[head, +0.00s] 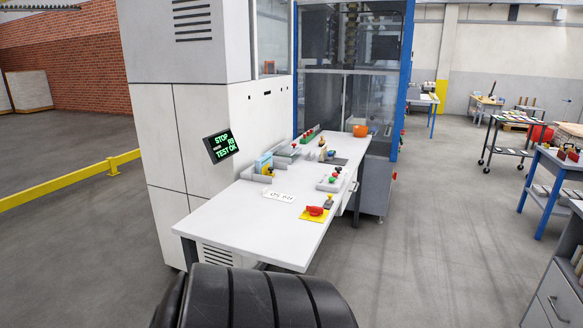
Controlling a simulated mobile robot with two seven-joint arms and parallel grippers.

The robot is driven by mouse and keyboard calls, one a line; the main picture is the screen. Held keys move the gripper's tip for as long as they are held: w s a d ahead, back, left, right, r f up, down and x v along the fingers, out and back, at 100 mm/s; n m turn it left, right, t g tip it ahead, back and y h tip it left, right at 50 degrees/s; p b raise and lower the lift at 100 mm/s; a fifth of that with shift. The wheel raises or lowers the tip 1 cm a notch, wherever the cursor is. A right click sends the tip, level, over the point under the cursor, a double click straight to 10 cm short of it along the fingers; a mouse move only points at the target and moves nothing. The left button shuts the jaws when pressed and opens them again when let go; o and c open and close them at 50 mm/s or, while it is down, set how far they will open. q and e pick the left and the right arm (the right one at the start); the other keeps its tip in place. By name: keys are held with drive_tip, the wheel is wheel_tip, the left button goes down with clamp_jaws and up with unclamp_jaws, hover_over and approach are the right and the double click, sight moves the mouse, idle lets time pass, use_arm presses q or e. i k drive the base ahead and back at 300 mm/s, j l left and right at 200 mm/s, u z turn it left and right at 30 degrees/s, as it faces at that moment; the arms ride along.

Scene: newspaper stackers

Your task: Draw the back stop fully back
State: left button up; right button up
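A white worktable (235,215) extends from a tall white and grey machine. On it, a small grey fixture (262,177) holds a blue and yellow part (264,163) against the machine side. More small fittings (308,137) with green and red knobs sit farther back along the same side. I cannot tell which of these pieces is the back stop, or how far back it stands. Neither of my grippers is in view.
A red switch on a yellow plate (315,212), a white card (279,196) and a button box (331,183) sit on the table. An orange bowl (360,131) is at its far end. A display (221,146) juts from the machine.

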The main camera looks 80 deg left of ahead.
sight(266, 170)
drive_tip(key=u, duration=1.45)
drive_tip(key=i+u, duration=0.1)
drive_tip(key=u, duration=0.4)
drive_tip(key=i+u, duration=0.15)
drive_tip(key=u, duration=0.3)
drive_tip(key=i+u, duration=0.1)
drive_tip(key=u, duration=0.4)
drive_tip(key=i+l, duration=0.15)
